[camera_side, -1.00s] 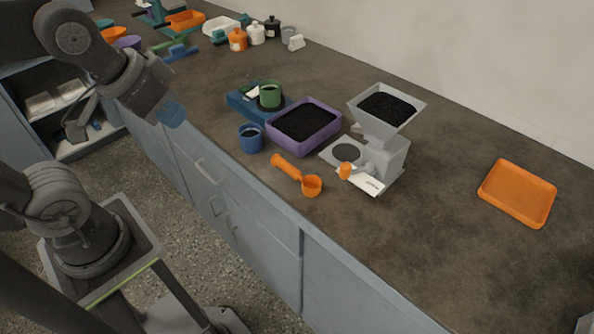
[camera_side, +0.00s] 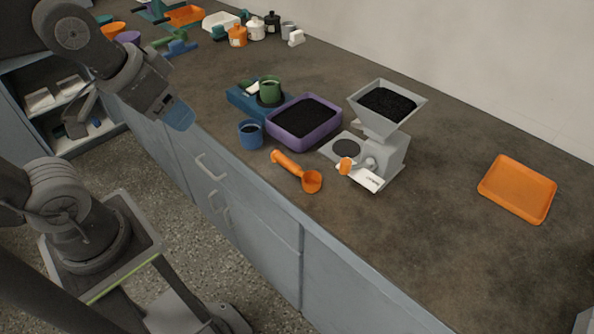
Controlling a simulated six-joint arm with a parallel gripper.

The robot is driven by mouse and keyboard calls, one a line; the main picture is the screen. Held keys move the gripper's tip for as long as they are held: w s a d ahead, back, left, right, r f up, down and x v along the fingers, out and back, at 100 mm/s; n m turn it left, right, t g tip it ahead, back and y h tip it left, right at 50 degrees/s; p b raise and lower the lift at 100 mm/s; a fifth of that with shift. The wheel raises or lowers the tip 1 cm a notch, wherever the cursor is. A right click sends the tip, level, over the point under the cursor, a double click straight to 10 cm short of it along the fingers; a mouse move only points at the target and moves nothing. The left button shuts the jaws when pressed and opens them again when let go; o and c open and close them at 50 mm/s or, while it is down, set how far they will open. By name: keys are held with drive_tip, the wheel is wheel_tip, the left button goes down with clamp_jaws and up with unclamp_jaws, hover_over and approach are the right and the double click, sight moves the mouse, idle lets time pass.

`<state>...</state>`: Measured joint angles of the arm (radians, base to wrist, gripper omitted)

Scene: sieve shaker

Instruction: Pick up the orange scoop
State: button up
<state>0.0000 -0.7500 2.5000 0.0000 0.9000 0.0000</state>
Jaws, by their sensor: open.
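The orange scoop (camera_side: 288,164) lies on the brown bench near its front edge. Its handle points to the upper left and its round cup is at the lower right, facing up. My gripper (camera_side: 177,114) is at the upper left, in the air beside the front edge of the bench. It is open, points down to the right, and is well apart from the scoop. Its fingers show partly, with a blue tip, and the gap between them is hard to see.
A blue cup (camera_side: 250,136) and a purple tray (camera_side: 274,132) of black grains stand behind the scoop. A grey hopper machine (camera_side: 396,154) with an orange knob stands close to its right. An orange tray (camera_side: 520,207) lies far right, with clear bench between.

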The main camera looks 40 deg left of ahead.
drive_tip(key=m+g, duration=0.6)
drive_tip(key=m, duration=1.2)
hover_over(297, 167)
wheel_tip(297, 167, down, 10)
wheel_tip(297, 167, down, 14)
drive_tip(key=shift+r, duration=0.25)
clamp_jaws()
